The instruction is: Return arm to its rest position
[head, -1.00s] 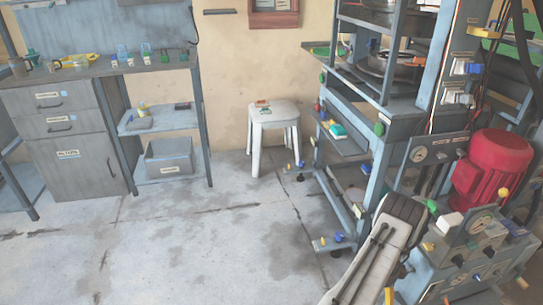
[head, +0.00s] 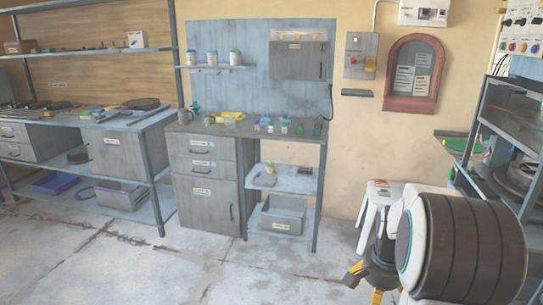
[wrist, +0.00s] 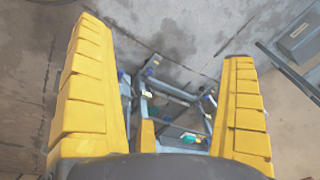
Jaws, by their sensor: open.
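My arm reaches in from the lower right of the head view, with its large dark, ribbed link close to the camera. My gripper (head: 363,287) hangs below it, in front of the white stool (head: 367,222). In the wrist view my gripper (wrist: 164,42) shows two yellow fingers wide apart with nothing between them except the distant floor and a blue metal frame (wrist: 175,97). The gripper is open and empty.
A grey cabinet (head: 203,215) with a worktop and open shelves stands ahead. A long bench (head: 110,119) is at the left and a press frame (head: 480,160) at the right. The concrete floor (head: 130,265) is clear at the lower left.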

